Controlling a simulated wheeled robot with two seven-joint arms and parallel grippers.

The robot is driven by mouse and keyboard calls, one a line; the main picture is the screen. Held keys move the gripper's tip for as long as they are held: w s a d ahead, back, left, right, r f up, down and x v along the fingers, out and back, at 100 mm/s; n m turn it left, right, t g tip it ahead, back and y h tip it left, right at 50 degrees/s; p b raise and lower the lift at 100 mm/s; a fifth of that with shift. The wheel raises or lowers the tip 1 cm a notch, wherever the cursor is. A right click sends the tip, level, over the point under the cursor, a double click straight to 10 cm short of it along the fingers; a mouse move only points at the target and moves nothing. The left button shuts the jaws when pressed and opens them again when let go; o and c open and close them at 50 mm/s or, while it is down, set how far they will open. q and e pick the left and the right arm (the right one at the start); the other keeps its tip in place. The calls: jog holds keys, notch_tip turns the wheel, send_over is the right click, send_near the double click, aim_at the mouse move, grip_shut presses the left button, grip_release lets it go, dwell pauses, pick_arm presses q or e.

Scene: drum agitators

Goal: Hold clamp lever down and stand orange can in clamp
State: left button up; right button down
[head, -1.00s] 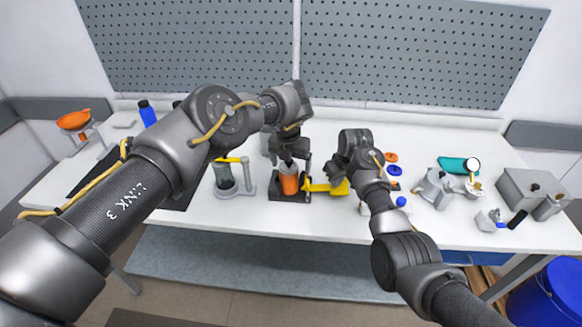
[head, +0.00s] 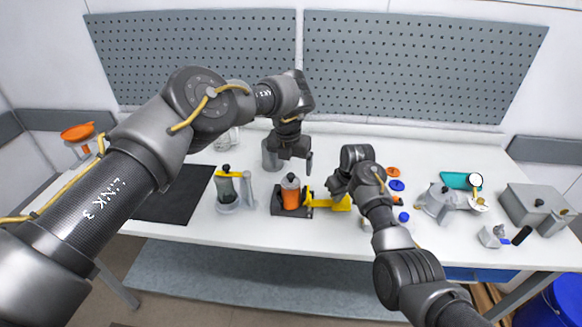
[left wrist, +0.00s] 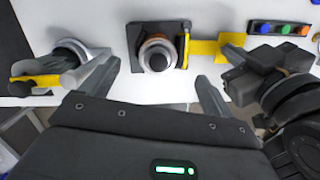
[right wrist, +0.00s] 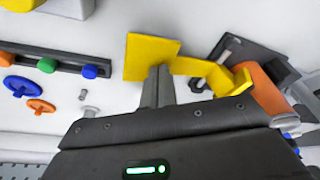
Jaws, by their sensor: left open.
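The orange can (head: 291,196) stands upright in the black clamp base (head: 278,208) near the front of the table. The left wrist view shows its grey, black-knobbed top (left wrist: 158,58) from above, with the clamp base (left wrist: 137,33) around it. My left gripper (head: 297,158) is open and empty, above and apart from the can. The yellow clamp lever (head: 340,203) sticks out to the right of the base. My right gripper (right wrist: 158,72) has its fingers together, with the tips at the lever's flat yellow pad (right wrist: 148,50); I cannot tell how hard they press.
A clear cylinder in a grey holder with a yellow arm (head: 230,190) stands left of the clamp. Coloured knobs (head: 396,185) and grey fixtures (head: 440,203) lie to the right. A dark mat (head: 175,195) lies at left.

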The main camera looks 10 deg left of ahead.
dwell(0.3)
pick_arm(q)
jog(key=shift+d, duration=0.1)
pick_arm(e)
jog(key=shift+w+a+v, duration=0.1)
jog(key=shift+w+v, duration=0.1)
jog(key=shift+v, duration=0.8)
jog(key=shift+w+a+v, duration=0.15)
jog(key=shift+w+v, duration=0.05)
jog(key=shift+v, duration=0.85)
jog(key=shift+w+r, duration=0.1)
jog(key=shift+r, duration=2.4)
